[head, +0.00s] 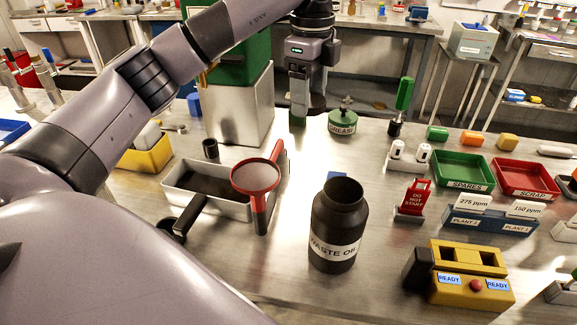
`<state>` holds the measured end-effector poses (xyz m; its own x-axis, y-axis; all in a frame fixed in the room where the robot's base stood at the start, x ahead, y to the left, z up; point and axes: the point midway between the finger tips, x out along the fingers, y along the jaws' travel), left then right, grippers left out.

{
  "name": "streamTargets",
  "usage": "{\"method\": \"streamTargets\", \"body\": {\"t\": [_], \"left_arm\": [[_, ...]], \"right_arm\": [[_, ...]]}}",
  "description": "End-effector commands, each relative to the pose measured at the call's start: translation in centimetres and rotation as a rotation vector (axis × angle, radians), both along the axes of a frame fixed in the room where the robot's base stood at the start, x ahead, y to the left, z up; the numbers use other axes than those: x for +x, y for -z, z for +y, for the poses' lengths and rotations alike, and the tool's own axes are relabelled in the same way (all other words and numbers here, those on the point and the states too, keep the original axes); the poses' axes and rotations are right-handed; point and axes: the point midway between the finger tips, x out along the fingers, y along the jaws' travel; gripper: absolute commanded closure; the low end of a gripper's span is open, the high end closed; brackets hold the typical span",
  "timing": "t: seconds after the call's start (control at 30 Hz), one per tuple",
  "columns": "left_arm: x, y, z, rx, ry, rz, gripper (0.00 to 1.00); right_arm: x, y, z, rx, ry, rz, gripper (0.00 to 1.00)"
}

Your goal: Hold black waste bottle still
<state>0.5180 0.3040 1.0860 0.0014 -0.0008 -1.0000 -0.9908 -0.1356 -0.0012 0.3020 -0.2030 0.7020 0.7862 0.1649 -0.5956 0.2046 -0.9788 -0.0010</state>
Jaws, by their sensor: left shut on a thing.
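The black waste bottle (338,268) stands upright and open-mouthed on the steel bench in the head view. Its white label reads WASTE OIL. My left gripper (299,113) points down at the back of the bench, well behind the bottle and apart from it. Its fingers are closed on a small green thing, mostly hidden, of which only a bit shows at the fingertips. No gripper touches the bottle. My right gripper is out of view.
A red DO NOT START tag (415,196) and a yellow button box (470,292) stand right. Bench in front is clear.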

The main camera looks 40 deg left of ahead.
Motion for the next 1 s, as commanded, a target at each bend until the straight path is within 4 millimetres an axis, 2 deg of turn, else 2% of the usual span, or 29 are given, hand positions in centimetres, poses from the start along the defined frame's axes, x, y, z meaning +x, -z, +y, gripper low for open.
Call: {"method": "streamTargets", "body": {"t": [0.03,0.5,0.6,0.87,1.0], "left_arm": [[-0.1,1.4,-0.1,0.000,0.001,0.006,0.71],[-0.1,11.9,0.0,-0.001,0.000,0.007,0.71],[-0.1,13.6,0.0,0.000,0.000,0.006,0.71],[-0.1,15.6,0.0,0.001,0.001,0.004,0.71],[-0.1,17.6,0.0,0.002,0.000,0.006,0.71]], "right_arm": [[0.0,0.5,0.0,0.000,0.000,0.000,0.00],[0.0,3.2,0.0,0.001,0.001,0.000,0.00],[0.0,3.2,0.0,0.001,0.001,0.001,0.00],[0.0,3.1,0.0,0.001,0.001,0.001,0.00],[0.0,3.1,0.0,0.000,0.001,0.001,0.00]]}}
